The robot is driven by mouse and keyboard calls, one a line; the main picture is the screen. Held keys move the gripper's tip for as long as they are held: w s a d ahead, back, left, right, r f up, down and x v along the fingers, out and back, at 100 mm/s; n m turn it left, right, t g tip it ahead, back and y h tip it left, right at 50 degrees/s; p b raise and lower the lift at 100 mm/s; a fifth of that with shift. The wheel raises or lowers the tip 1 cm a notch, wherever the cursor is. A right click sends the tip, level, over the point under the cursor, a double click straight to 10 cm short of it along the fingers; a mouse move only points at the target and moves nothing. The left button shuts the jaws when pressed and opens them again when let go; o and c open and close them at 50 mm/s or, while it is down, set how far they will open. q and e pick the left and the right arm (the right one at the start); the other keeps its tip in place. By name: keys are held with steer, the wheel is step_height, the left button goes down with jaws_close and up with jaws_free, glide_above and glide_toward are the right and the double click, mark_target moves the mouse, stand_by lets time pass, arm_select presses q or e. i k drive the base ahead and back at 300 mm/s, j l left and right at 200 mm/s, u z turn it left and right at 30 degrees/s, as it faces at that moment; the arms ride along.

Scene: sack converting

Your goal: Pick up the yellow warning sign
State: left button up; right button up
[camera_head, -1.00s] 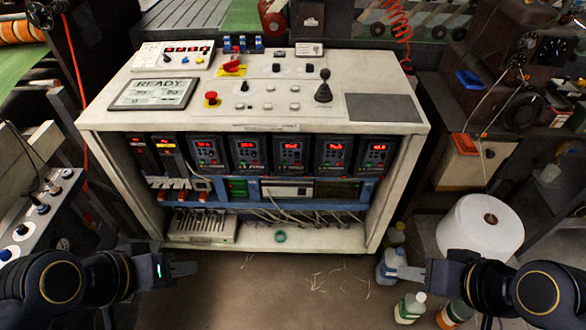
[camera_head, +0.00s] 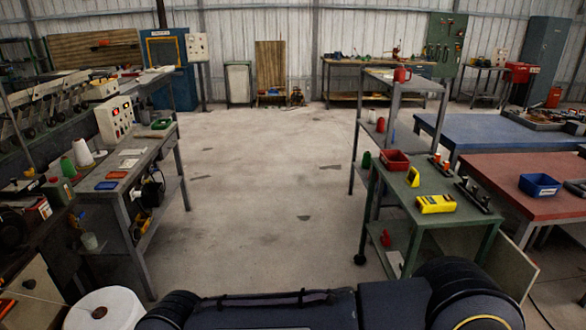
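I cannot make out a yellow warning sign for certain. Two yellow things lie on the green-topped cart at the right: a small upright yellow piece (camera_head: 413,176) with a dark opening, and a larger yellow boxy item (camera_head: 436,204) with dark marks on top. Neither clearly reads as a sign. My dark arm links cross the bottom edge of the view, but neither gripper shows.
A wide bare concrete floor (camera_head: 270,190) lies ahead. The left workbench (camera_head: 125,165) and the green cart (camera_head: 425,190) with a red bin (camera_head: 394,160) flank it. A white roll (camera_head: 105,310) stands at bottom left. A red-topped table (camera_head: 500,180) is at right.

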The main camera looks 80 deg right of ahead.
mark_target(413, 178)
steer(key=z, duration=3.65)
steer(key=i+u, duration=0.45)
steer(key=i, duration=2.8)
